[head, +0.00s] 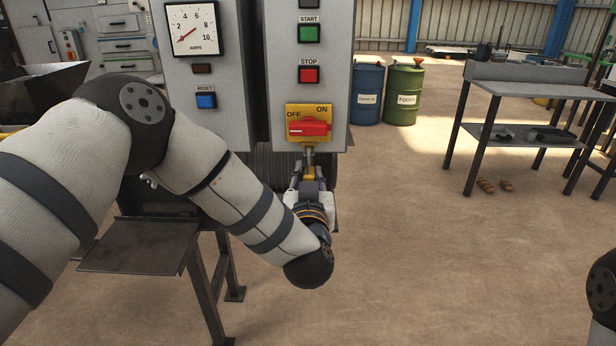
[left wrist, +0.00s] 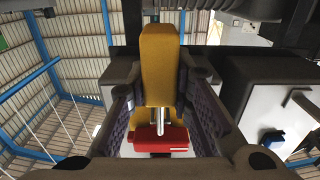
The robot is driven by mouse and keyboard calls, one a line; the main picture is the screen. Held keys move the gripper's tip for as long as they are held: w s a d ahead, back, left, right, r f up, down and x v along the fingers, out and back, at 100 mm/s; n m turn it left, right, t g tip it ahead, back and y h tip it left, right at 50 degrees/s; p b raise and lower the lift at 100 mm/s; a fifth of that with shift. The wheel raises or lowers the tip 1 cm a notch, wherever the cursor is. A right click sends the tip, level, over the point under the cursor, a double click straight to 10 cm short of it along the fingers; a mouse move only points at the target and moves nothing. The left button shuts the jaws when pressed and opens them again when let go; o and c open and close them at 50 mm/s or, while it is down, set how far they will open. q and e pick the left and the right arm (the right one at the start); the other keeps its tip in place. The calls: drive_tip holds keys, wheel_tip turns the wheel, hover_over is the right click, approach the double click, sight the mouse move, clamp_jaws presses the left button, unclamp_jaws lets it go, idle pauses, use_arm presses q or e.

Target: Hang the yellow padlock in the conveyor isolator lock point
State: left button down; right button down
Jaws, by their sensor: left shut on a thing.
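The yellow padlock (head: 309,172) is held by my left gripper (head: 309,181), just below the conveyor isolator (head: 309,109). The isolator is a yellow plate marked OFF and ON with a red handle (head: 308,128), which lies level. In the left wrist view the padlock body (left wrist: 160,62) sits between the two dark finger pads, and its silver shackle (left wrist: 159,120) points to the red handle (left wrist: 160,140). The shackle tip overlaps the isolator's lower edge in the head view. I cannot tell whether it passes through the lock point. My right gripper is out of view.
The isolator is on a grey cabinet (head: 337,75) below the green START (head: 309,33) and red STOP (head: 309,74) buttons. A dark metal stand (head: 140,246) is below my left arm. Drums (head: 403,95) and a workbench (head: 540,90) stand behind right.

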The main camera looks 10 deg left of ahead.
use_arm(q)
drive_tip(key=c, duration=1.4)
unclamp_jaws()
drive_tip(key=shift+o, duration=0.2)
drive_tip(key=v, duration=1.2)
drive_tip(key=shift+f, duration=0.1)
